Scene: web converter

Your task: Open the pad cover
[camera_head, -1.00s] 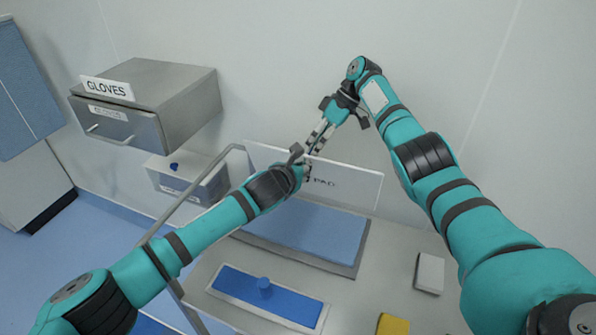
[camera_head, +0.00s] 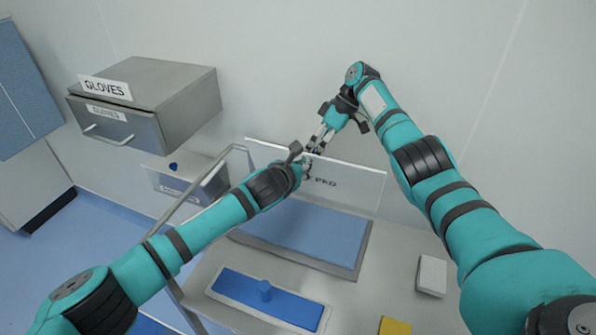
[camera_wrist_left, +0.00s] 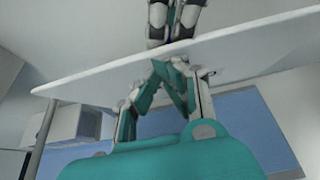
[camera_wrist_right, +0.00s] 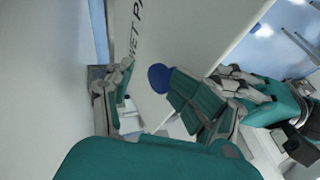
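The pad cover (camera_head: 350,185) is a white panel with black lettering, standing tilted up behind the blue pad. Its lettered face also shows in the right wrist view (camera_wrist_right: 150,30), and it crosses the left wrist view as a pale slab (camera_wrist_left: 95,80). My left gripper (camera_head: 303,168) is at the front of the cover, fingers drawn together close to the panel (camera_wrist_left: 172,75). My right gripper (camera_head: 317,145) reaches down from above to the cover's top edge. Its fingers are spread (camera_wrist_right: 155,105). Whether either touches the cover is hard to tell.
The blue pad (camera_head: 310,230) lies in front of the cover. A blue plate with a knob (camera_head: 240,287), a white block (camera_head: 432,274) and a yellow block (camera_head: 394,326) lie on the table. A metal rail (camera_head: 200,192) runs along the left; a gloves drawer (camera_head: 120,132) hangs beyond.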

